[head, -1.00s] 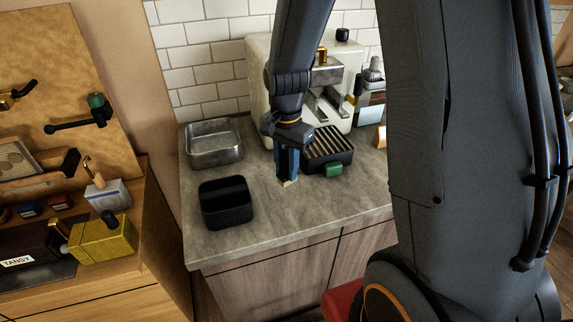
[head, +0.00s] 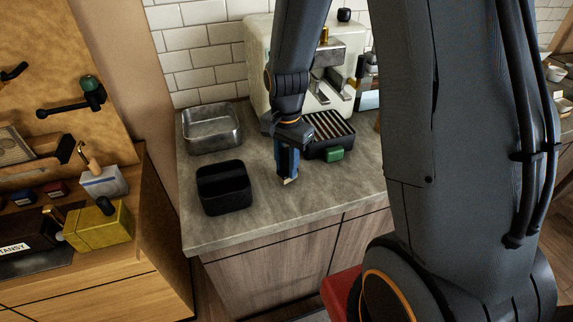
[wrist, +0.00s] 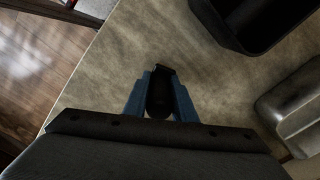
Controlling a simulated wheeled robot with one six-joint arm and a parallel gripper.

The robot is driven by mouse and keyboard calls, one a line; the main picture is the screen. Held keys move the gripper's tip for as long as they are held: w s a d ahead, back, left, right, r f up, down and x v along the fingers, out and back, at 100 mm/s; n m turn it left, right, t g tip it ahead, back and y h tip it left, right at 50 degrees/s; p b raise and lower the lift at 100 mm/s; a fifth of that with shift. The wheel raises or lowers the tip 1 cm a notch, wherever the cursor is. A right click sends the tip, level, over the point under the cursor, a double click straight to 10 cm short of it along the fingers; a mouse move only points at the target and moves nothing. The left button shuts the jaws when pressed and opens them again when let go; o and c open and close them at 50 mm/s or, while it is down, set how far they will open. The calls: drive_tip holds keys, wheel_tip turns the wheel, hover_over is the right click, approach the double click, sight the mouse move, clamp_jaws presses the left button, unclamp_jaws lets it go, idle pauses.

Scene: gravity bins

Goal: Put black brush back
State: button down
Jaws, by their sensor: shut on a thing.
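My gripper (head: 287,163), with blue fingers, hangs over the grey counter, right of the black bin and in front of the drip tray. In the wrist view my gripper (wrist: 159,100) is shut on a dark piece, the black brush (wrist: 159,90). Only its black end shows there. In the head view a pale tip shows below the fingers; the rest of the brush is hidden. I cannot tell whether that tip touches the counter. The open black bin (head: 224,203) stands upright on the counter; it also shows at the top of the wrist view (wrist: 229,33).
A metal pan (head: 211,148) stands behind the bin. The espresso machine (head: 259,62) and slatted tray with a green block (head: 335,155) are behind my gripper. A wooden bench (head: 150,200) with tools stands left. The counter front (head: 240,232) is clear.

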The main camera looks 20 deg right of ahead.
sight(286, 151)
drive_tip(key=shift+f, duration=0.5)
drive_tip(key=c, duration=1.4)
unclamp_jaws()
drive_tip(key=shift+r+b, duration=1.2)
drive_tip(key=shift+r, duration=2.7)
